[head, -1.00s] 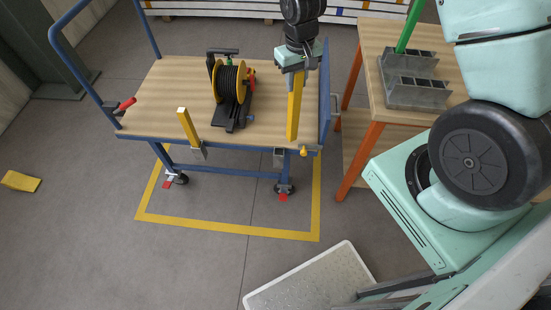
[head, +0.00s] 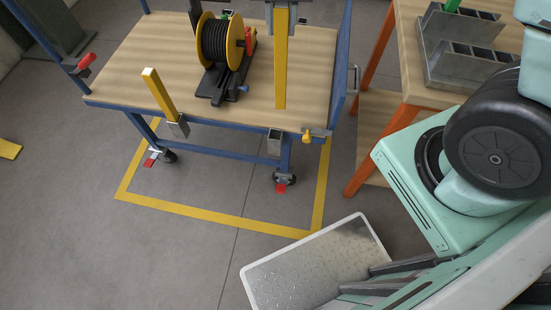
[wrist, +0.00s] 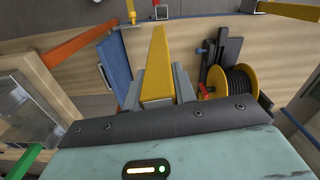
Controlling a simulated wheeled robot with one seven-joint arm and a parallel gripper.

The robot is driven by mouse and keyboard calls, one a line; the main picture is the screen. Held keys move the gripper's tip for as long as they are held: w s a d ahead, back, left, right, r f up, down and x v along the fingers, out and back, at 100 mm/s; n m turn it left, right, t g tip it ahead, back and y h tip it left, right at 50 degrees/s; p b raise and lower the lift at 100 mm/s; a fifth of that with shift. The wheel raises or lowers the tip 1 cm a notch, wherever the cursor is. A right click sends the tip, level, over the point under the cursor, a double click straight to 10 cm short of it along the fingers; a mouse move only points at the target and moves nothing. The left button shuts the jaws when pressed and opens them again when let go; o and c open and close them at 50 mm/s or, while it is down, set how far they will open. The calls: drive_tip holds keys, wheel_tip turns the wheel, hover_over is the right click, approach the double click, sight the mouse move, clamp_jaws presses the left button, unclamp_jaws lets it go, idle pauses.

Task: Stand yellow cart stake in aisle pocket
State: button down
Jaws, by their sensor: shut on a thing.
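My gripper (head: 282,10) is at the top edge of the head view, shut on a yellow stake (head: 281,65). The stake hangs upright, its lower end showing against the cart's wooden deck. In the wrist view the stake (wrist: 156,62) stands out between both fingers. A grey, open-topped pocket (head: 274,143) is on the cart's front edge, below and slightly left of the stake's end in the head view, and looks empty. The stake is apart from it. Another yellow stake (head: 160,94) leans in a grey pocket (head: 179,127) on the left of that edge.
A black-and-yellow cable reel (head: 216,40) stands on the cart deck (head: 150,60). A yellow knob (head: 307,136) is right of the empty pocket. Open floor lies in front.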

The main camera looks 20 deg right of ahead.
sight(275, 41)
drive_tip(key=s+a+b, duration=0.1)
drive_tip(key=s+a+f+m+b, duration=0.1)
drive_tip(key=b, duration=0.1)
drive_tip(key=shift+s+a+f+m, duration=0.1)
drive_tip(key=shift+a+f+m, duration=0.1)
drive_tip(key=shift+m, duration=0.1)
drive_tip(key=shift+s+f, duration=0.1)
drive_tip(key=shift+f, duration=0.25)
wheel_tip(275, 41, down, 17)
drive_tip(key=b, duration=0.3)
drive_tip(key=c, duration=1.1)
unclamp_jaws()
drive_tip(key=shift+f, duration=0.1)
